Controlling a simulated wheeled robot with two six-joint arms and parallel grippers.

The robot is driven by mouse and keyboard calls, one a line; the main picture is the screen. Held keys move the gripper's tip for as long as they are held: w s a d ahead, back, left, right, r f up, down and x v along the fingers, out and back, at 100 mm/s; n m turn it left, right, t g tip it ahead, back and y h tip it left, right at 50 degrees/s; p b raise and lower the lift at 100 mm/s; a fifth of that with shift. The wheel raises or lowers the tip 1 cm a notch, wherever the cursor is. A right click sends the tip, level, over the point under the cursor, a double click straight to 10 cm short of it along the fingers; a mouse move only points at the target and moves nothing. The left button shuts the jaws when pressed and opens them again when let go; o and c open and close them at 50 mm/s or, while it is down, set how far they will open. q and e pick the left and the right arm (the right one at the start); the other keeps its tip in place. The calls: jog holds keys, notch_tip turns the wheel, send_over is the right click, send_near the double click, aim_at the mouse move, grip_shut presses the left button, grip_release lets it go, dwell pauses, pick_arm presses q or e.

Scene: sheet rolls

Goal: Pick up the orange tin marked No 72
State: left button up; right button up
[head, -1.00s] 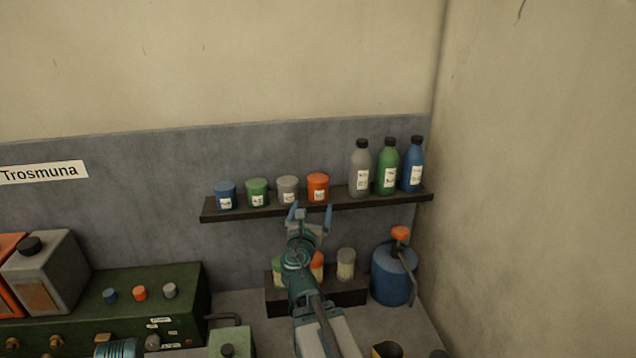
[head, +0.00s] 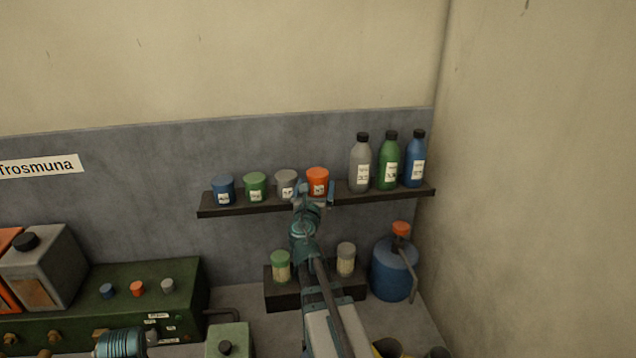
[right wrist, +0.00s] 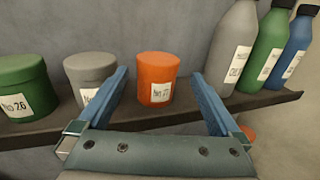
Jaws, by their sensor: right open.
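The orange tin (head: 317,178) stands upright on the dark wall shelf (head: 248,208), between a grey tin (head: 286,181) and a grey bottle. In the right wrist view the orange tin (right wrist: 158,78) has a white label that seems to read No 72. My right gripper (head: 316,190) is open in front of it. In the right wrist view its two blue fingers (right wrist: 163,90) point at the shelf, one on each side of the orange tin, and the tin appears untouched. The left finger partly covers the grey tin's label.
Green (head: 255,186) and blue (head: 223,190) tins stand left on the shelf. Grey (head: 360,163), green (head: 388,162) and blue bottles (head: 415,160) stand right of the orange tin. Below are a small stand (head: 284,297) with jars and a blue canister (head: 391,272).

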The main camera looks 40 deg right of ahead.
aim_at(316, 181)
jog(key=shift+d, duration=0.1)
jog(key=shift+w+d+f, duration=0.1)
jog(key=shift+w+d, duration=0.1)
jog(key=shift+w, duration=0.1)
jog(key=x, duration=0.4)
jog(key=shift+w+f+b, duration=0.25)
jog(key=shift+w+b, duration=0.05)
pick_arm(q)
jog(key=shift+w+a+f, duration=0.1)
jog(key=shift+w+f, duration=0.2)
jog(key=shift+w, duration=0.25)
pick_arm(e)
jog(key=shift+s, duration=0.15)
jog(key=c, duration=1.4)
pick_arm(q)
jog(key=shift+r, duration=0.15)
pick_arm(e)
jog(key=shift+r, duration=0.2)
